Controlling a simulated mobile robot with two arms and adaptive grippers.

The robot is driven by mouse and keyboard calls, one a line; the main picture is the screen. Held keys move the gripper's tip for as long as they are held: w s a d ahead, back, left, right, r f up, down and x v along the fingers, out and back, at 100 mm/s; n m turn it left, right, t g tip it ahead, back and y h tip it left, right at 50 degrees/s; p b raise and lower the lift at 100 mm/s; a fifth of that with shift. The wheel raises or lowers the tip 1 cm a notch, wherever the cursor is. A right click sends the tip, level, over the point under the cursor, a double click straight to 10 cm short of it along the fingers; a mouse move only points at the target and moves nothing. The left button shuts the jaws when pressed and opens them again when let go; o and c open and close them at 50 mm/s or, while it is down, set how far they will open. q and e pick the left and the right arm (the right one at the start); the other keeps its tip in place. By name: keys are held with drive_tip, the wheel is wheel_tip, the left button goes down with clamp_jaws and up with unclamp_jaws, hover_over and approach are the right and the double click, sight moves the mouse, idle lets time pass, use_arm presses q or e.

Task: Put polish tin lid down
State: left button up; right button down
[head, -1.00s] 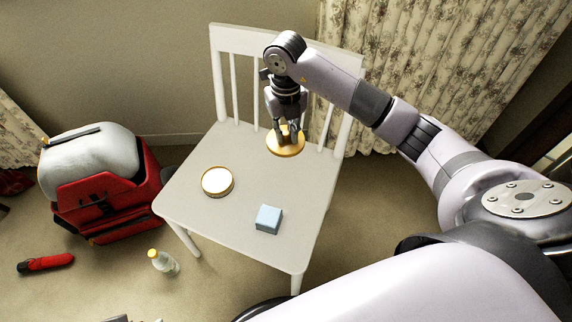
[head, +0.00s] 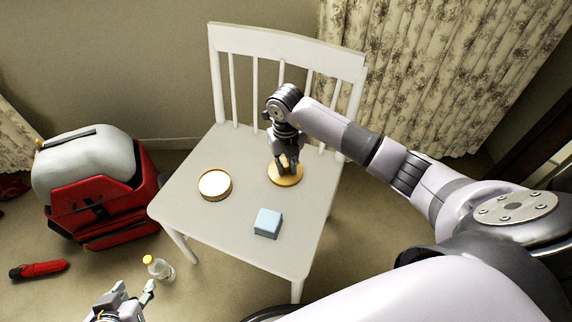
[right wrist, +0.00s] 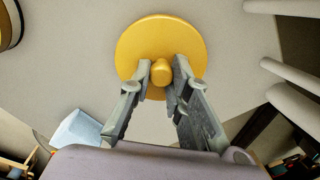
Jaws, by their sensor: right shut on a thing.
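The polish tin lid (head: 287,180) is a round golden disc with a small knob. It is at the seat of the white chair, towards the back right; I cannot tell whether it touches the seat. My right gripper (head: 286,165) points down over it, shut on its knob, as the right wrist view shows with the lid (right wrist: 160,32) beyond the fingers. The open polish tin (head: 215,185), golden with a pale inside, stands on the seat to the left. My left gripper (head: 134,290) is low at the bottom left, fingers apart and empty.
A light blue block (head: 268,222) lies near the front of the chair seat (head: 215,225). The chair's back slats rise behind the lid. A red suitcase (head: 105,205), a bottle (head: 160,268) and a red pocketknife-like object (head: 40,270) are on the floor to the left.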

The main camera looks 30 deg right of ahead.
idle(0.3)
drive_tip(key=c, duration=1.5)
unclamp_jaws()
